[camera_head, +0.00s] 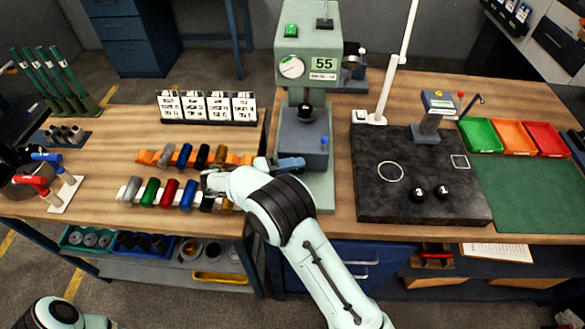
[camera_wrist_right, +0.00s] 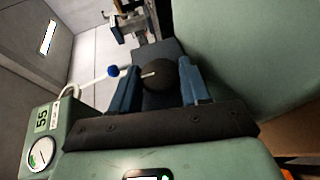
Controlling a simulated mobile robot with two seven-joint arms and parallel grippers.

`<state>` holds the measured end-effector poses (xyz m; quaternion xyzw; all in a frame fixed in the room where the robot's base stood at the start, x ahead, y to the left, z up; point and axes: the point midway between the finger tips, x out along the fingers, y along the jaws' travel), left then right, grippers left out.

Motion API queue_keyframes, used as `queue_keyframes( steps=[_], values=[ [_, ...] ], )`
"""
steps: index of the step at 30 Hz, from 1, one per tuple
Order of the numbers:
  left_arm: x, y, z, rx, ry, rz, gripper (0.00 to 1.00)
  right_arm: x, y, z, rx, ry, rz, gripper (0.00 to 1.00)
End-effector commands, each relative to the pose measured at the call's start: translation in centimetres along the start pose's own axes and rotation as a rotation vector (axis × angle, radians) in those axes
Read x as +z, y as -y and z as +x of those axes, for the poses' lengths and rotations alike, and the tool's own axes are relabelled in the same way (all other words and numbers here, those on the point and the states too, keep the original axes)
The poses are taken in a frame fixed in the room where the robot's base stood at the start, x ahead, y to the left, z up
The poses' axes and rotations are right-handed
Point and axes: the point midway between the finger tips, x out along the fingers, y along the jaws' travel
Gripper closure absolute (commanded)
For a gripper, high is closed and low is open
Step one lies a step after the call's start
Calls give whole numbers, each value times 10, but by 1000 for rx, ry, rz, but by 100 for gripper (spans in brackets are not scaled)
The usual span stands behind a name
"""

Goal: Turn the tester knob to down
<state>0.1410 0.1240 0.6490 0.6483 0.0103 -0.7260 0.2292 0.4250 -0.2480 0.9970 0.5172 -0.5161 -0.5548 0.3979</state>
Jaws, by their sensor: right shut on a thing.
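The tester (camera_head: 309,50) is a pale green machine with a round dial, a "55" plate and a green button on top. In the right wrist view its "55" plate and dial show at the lower left (camera_wrist_right: 41,140). In the head view my right gripper (camera_head: 294,163) is at the tester's lower left, and I cannot make out the knob there. My left gripper is out of view.
Racks of coloured cylinders (camera_head: 158,193) stand close left of my right gripper. A blue-tipped pin (camera_head: 324,140) is on the tester's front. A dark slab (camera_head: 405,175) with two black balls lies to the right. Bare wood (camera_head: 120,125) shows at left.

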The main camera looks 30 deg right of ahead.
Motion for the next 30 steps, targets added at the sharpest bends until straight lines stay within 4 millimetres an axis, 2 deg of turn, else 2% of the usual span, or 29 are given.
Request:
queue_keyframes(
  steps=[6,7,8,9,20,23,30],
  values=[
    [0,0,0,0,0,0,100,0,-1,0,2,0,1,84],
    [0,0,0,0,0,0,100,0,-1,0,2,0,1,44],
    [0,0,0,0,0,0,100,0,-1,0,2,0,1,34],
    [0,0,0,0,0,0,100,0,0,0,1,0,1,31],
    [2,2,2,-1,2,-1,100,0,0,1,-29,1,12,31],
    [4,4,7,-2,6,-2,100,1,0,1,-91,3,39,31],
    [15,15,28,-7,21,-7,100,2,-2,3,-358,4,149,31]
  ],
)
